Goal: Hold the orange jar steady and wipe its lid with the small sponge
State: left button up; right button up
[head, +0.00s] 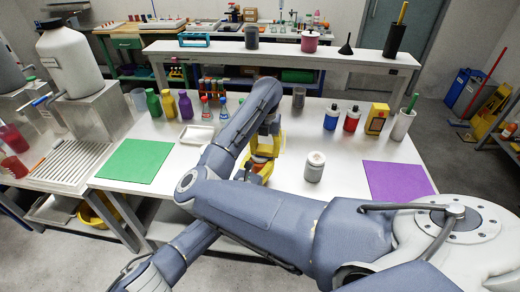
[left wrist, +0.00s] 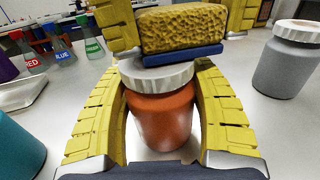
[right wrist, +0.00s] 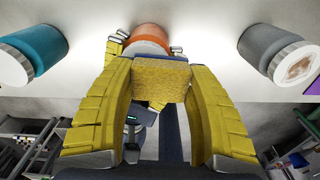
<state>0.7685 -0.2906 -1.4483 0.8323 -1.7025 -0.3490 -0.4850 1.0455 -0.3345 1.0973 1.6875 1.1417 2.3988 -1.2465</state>
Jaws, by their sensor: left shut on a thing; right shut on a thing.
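The orange jar (left wrist: 165,118) with a ribbed white lid (left wrist: 155,75) stands upright on the table between the curved yellow fingers of my left gripper (left wrist: 163,120), which is shut on it. My right gripper (right wrist: 160,90) is shut on the small yellow sponge (right wrist: 160,78). The sponge (left wrist: 183,28), with a blue layer (left wrist: 183,53) underneath, is at the far side of the lid in the left wrist view. I cannot tell whether it touches the lid. In the head view my right arm hides most of the orange jar (head: 262,160).
A grey jar (left wrist: 287,62) stands right of the orange jar, and a teal jar (left wrist: 18,142) stands left. A green mat (head: 135,160) and a purple mat (head: 397,180) flank the table.

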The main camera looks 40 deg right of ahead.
aim_at(265, 148)
jog(key=shift+w+r, duration=0.1)
jog(key=shift+r, duration=3.8)
jog(key=shift+a+f, duration=0.1)
jog(key=shift+f, duration=3.35)
jog(key=shift+w+a+f, duration=0.25)
jog(key=shift+a+f, duration=0.05)
jog(key=shift+f, duration=0.15)
jog(key=shift+w+a+f, duration=0.15)
jog(key=shift+w+a, duration=0.75)
jog(key=shift+w, duration=0.05)
jog(key=shift+s+d, duration=1.15)
jog(key=shift+s, duration=0.05)
jog(key=shift+r, duration=4.05)
